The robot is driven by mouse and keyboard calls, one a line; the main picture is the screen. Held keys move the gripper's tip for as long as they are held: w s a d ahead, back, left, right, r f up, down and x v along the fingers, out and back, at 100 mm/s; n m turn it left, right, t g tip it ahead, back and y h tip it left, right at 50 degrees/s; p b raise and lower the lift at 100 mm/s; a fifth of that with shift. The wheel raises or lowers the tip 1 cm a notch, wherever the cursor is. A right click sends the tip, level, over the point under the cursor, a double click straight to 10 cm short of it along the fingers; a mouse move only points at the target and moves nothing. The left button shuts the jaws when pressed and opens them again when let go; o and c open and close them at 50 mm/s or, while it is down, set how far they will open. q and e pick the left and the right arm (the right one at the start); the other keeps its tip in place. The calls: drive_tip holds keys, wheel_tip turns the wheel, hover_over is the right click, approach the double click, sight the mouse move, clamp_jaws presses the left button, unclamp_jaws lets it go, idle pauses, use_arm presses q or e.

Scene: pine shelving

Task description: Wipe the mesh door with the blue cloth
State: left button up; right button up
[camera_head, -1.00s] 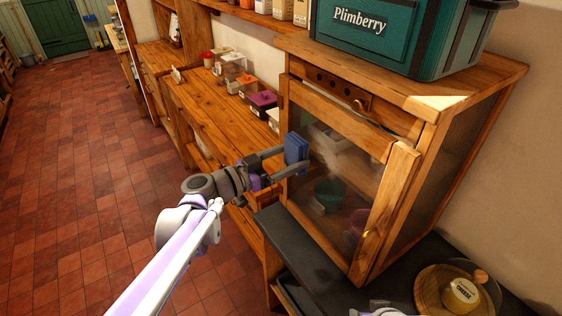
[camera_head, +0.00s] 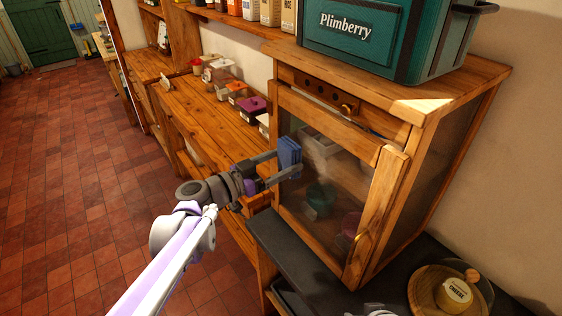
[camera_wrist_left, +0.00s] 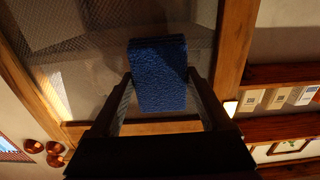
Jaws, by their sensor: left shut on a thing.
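The blue cloth (camera_head: 289,157) is a folded pad in the jaws of my left gripper (camera_head: 279,167). In the left wrist view the cloth (camera_wrist_left: 158,75) sits between the two fingers, in front of the mesh. The mesh door (camera_head: 338,176) is a wooden frame with a see-through mesh panel on the front of a wooden cabinet. The cloth is at the left part of the panel, close to its left stile; I cannot tell whether it touches the mesh. A pale smudge shows on the panel right of the cloth. My right gripper is not clearly seen.
A green Plimberry box (camera_head: 395,38) stands on the cabinet. A round wooden board (camera_head: 424,296) with a cheese (camera_head: 454,293) lies on the dark counter (camera_head: 300,262) at lower right. Small containers stand on the wooden worktop (camera_head: 190,98) at left. The tiled floor is clear.

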sight(328, 177)
use_arm(q)
drive_tip(key=shift+w+d, duration=0.45)
drive_tip(key=shift+d, duration=0.15)
use_arm(e)
drive_tip(key=shift+w+r, duration=0.1)
drive_tip(key=shift+r, duration=0.1)
use_arm(q)
drive_tip(key=shift+s+d+p, duration=0.3)
drive_tip(key=shift+s+d, duration=0.2)
drive_tip(key=shift+s, duration=0.25)
drive_tip(key=shift+s+d+p, duration=0.25)
drive_tip(key=shift+s+d, duration=0.2)
drive_tip(key=shift+s, duration=0.3)
drive_tip(key=shift+s+d+r+p, duration=0.1)
drive_tip(key=shift+s+d+p, duration=0.2)
drive_tip(key=shift+s+d, duration=0.8)
drive_tip(key=shift+s, duration=0.25)
use_arm(e)
drive_tip(key=r, duration=0.1)
drive_tip(key=w+r, duration=0.1)
drive_tip(key=shift+w+r, duration=0.15)
drive_tip(key=shift+r, duration=0.15)
